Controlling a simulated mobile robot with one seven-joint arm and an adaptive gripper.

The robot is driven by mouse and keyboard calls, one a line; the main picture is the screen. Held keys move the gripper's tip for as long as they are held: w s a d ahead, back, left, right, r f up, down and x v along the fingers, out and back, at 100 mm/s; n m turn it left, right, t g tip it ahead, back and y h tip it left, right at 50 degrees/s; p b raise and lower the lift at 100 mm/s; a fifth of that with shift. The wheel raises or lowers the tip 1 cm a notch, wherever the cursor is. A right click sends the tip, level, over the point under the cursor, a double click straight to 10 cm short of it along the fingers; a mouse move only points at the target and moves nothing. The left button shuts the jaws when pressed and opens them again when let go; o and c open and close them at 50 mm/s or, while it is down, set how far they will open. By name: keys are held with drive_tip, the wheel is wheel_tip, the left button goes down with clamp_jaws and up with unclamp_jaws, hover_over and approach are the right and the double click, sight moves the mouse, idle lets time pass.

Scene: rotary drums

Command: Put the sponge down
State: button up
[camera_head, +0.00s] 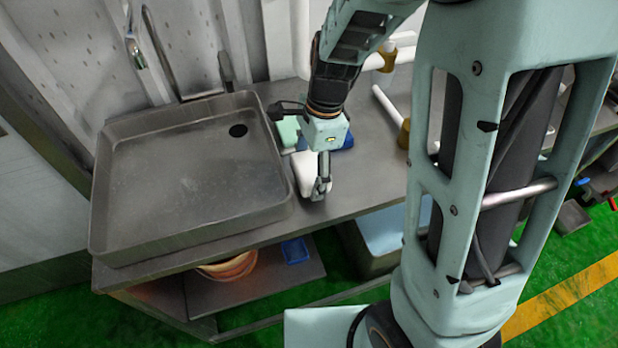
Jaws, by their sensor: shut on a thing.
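The sponge (304,172) looks like a white block with rounded edges. It is at the front part of the grey worktop, just right of the sink basin. My gripper (321,187) points down over its right side and is shut on it. The fingers and wrist hide part of the sponge. I cannot tell whether its underside touches the worktop.
The grey sink basin (190,170) with a raised rim stands left of my gripper. The worktop (365,180) is clear to the right. A brown-based white pipe (388,105) lies farther right.

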wheel_tip(320, 180, down, 2)
drive_tip(key=shift+b, duration=0.55)
drive_tip(key=shift+r, duration=0.1)
drive_tip(key=shift+s, duration=0.1)
drive_tip(key=o, duration=1.5)
drive_tip(key=shift+o, duration=0.2)
drive_tip(key=r, duration=0.4)
drive_tip(key=d+r+p, duration=0.1)
drive_tip(key=r, duration=0.7)
drive_tip(key=shift+w+d+p, duration=0.25)
drive_tip(key=shift+d+p, duration=0.05)
drive_tip(key=shift+d, duration=0.05)
drive_tip(key=shift+f, duration=0.1)
